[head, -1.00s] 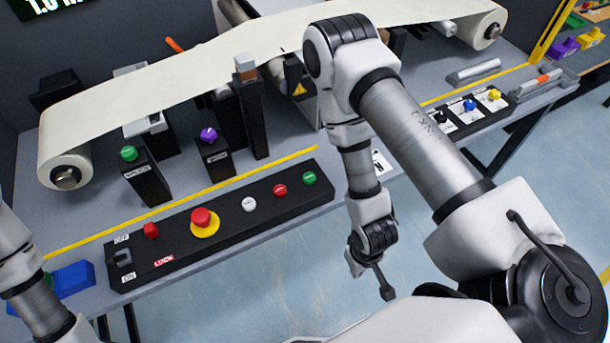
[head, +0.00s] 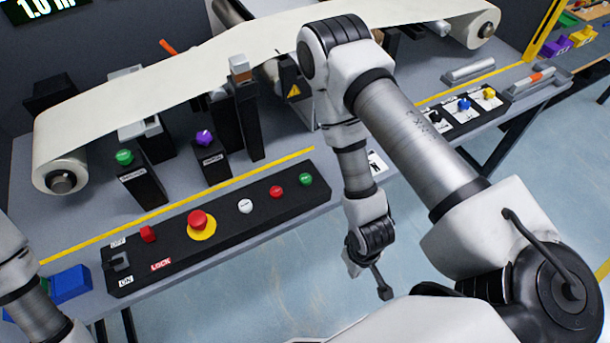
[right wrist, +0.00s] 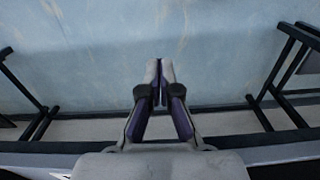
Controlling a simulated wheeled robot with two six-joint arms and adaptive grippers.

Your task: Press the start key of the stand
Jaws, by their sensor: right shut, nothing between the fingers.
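The stand's black control panel (head: 185,240) lies along the front of the table in the head view. It carries a green button (head: 305,180), a red button (head: 275,192), a white button (head: 245,206), a red mushroom button on a yellow disc (head: 198,220), another red button (head: 148,233) and a switch (head: 118,260). The button markings are too small to read. My right arm hangs right of the panel, its wrist beyond the table's front edge. My right gripper (right wrist: 158,68) is shut and empty above the floor, apart from the panel. My left gripper is out of view.
A belt conveyor (head: 160,75) crosses the back. Posts with a green button (head: 124,157) and a purple button (head: 204,138) stand behind the yellow line. Another panel with black, blue and yellow knobs (head: 464,104) is at the right.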

